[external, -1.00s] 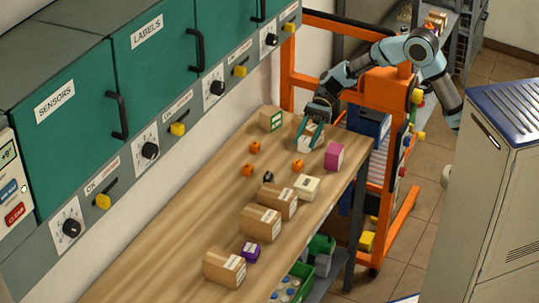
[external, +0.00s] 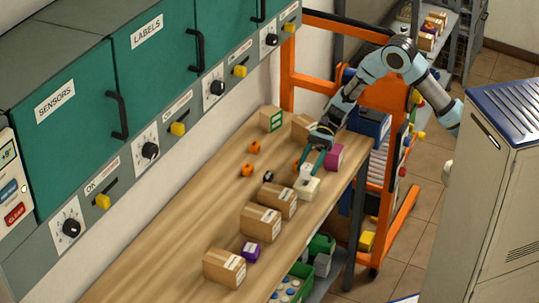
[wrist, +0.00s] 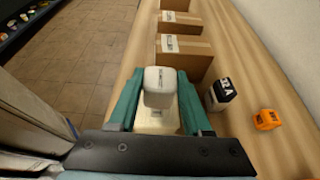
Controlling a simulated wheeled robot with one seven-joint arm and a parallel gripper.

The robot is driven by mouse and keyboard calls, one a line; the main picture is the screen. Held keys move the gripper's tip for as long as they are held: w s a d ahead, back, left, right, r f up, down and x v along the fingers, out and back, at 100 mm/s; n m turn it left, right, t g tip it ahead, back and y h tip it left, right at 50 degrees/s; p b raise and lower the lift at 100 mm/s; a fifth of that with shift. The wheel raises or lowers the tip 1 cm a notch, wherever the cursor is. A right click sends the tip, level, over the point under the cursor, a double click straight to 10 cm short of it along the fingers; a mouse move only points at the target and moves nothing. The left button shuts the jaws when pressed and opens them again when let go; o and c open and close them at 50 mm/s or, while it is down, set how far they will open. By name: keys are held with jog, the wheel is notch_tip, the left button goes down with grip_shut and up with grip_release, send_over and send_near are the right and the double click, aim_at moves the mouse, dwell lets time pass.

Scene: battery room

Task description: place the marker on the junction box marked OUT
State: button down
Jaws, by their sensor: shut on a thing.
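A pale white block, which I take to be the marker (wrist: 160,84), sits between the fingers of my gripper (wrist: 159,78) in the wrist view. In the external view my gripper (external: 311,168) points down, shut on this block (external: 305,172). Directly below is a cream box (external: 308,188), apparently a junction box, near the table's right edge. It also shows in the wrist view (wrist: 155,124), partly covered by the block. I cannot tell whether block and box touch. I cannot read any OUT lettering on the box.
Cardboard boxes (external: 261,222) stand in a row along the table. A dark-and-white block (wrist: 222,93) and an orange piece (wrist: 267,119) lie beside the gripper. A magenta box (external: 334,156) stands close behind it. The wooden tabletop (external: 185,215) is clear on the left.

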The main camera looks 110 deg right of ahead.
jog(key=shift+f, duration=1.25)
jog(key=shift+c, duration=1.7)
grip_release()
jog(key=shift+f, duration=0.1)
